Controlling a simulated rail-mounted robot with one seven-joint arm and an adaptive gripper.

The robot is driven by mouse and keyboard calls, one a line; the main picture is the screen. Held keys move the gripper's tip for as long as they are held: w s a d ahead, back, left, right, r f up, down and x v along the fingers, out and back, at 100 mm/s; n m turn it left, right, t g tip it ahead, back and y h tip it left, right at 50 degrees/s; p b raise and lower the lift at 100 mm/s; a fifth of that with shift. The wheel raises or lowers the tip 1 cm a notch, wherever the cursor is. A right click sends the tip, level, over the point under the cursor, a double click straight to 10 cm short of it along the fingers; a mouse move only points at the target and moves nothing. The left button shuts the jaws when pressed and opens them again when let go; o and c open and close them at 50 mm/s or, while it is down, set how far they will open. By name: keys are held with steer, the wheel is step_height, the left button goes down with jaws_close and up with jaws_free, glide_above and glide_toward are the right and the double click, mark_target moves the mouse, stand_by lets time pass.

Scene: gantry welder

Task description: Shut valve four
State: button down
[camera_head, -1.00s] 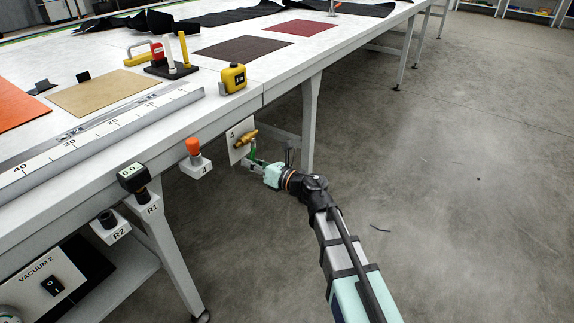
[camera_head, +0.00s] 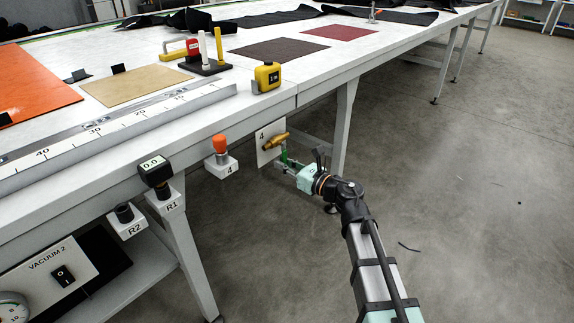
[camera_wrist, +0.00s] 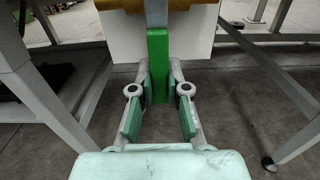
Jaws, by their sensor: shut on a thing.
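Valve four is a brass valve body (camera_head: 275,141) on a white plate (camera_head: 263,152) marked 4, below the table edge. The brass also shows at the top of the wrist view (camera_wrist: 186,4). Its lever has a green grip (camera_wrist: 158,62) that hangs down, crosswise to the brass body; it shows small in the head view (camera_head: 284,156). My gripper (camera_head: 283,164) reaches in from the lower right. In the wrist view its fingertips (camera_wrist: 159,88) are shut on the lower part of the green grip, one finger on each side.
An orange-topped knob (camera_head: 220,143) on a bracket marked 4 sits left of the valve. Regulators R1 (camera_head: 157,175) and R2 (camera_head: 126,214) are further left. A table leg (camera_head: 344,130) stands behind and to the right. The floor at right (camera_head: 470,190) is mostly open.

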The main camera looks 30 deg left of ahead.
steer(key=c, duration=1.1)
jaws_free()
steer(key=d, duration=0.4)
steer(key=s+d, duration=0.1)
steer(key=d, duration=0.2)
steer(key=s+d, duration=0.1)
steer(key=d, duration=0.3)
steer(key=shift+s+d, duration=0.15)
steer(key=shift+d, duration=0.2)
